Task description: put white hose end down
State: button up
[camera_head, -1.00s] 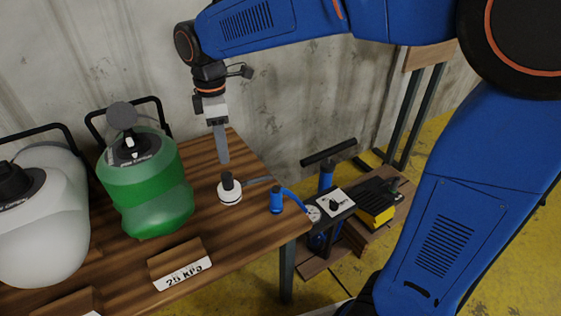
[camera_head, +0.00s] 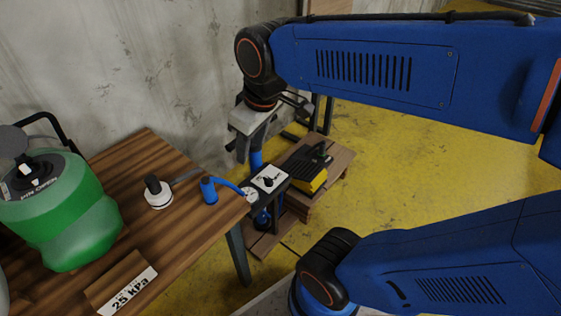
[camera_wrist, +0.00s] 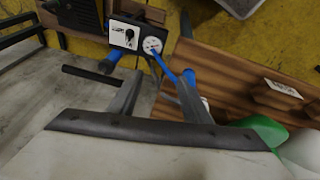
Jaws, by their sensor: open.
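The white hose end (camera_head: 158,196), a white disc with a black knob, rests on the wooden table (camera_head: 165,240) near its right end, with a grey hose leading from it. My gripper (camera_head: 247,150) hangs right of and above it, near the pump unit beyond the table's edge. In the wrist view its two fingers (camera_wrist: 158,92) are spread with nothing held between them. The white hose end is mostly hidden in the wrist view.
A blue hose end (camera_head: 209,190) stands at the table's edge, its blue hose running to the pump's gauge (camera_head: 250,194). A green canister (camera_head: 60,215) and a 25 kPa sign (camera_head: 128,292) are on the table. Yellow floor lies to the right.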

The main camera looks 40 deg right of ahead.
jog(key=s+d+f+m+t, duration=0.1)
jog(key=s+d+f+m, duration=0.2)
jog(key=s, duration=0.3)
jog(key=shift+d+f+m+h, duration=0.25)
jog(key=shift+d+m, duration=0.25)
jog(key=shift+m, duration=0.3)
jog(key=shift+o, duration=0.3)
jog(key=shift+r, duration=0.15)
dwell(2.4)
